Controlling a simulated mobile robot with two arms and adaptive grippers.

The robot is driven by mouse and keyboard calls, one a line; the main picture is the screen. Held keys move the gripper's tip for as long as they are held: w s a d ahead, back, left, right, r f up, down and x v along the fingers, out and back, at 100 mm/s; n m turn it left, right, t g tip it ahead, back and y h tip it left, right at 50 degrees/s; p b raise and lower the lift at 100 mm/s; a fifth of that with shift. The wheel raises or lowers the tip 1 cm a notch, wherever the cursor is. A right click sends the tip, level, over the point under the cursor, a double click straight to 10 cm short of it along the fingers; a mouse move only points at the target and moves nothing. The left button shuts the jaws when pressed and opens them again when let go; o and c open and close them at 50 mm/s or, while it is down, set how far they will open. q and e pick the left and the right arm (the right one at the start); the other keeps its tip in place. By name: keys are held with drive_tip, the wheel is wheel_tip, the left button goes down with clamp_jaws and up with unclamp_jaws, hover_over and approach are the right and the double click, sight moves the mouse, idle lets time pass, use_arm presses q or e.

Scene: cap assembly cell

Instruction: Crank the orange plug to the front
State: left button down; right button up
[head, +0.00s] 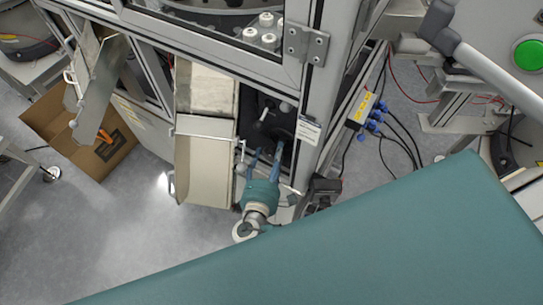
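My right gripper (268,151) reaches into a dark opening in the machine's lower front. Its two blue-grey fingers stand apart, with only dark space visible between them. Just beyond the fingertips is a dark rounded part (270,125) with a short pale handle-like piece; whether the fingers touch it I cannot tell. No orange plug is clear inside the opening. A small orange object (104,136) shows at the far left, by the cardboard box; I cannot tell whether it is the plug. My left gripper is not in view.
An open metal chute (205,165) stands just left of the opening. The machine's frame post (310,100) rises close on the right. The cardboard box (117,145) is on the floor at left. Blue connectors with cables (377,115) hang at right. Floor at lower left is clear.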

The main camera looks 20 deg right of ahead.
drive_tip(key=shift+s, duration=0.1)
drive_tip(key=c, duration=0.5)
drive_tip(key=shift+f, duration=0.1)
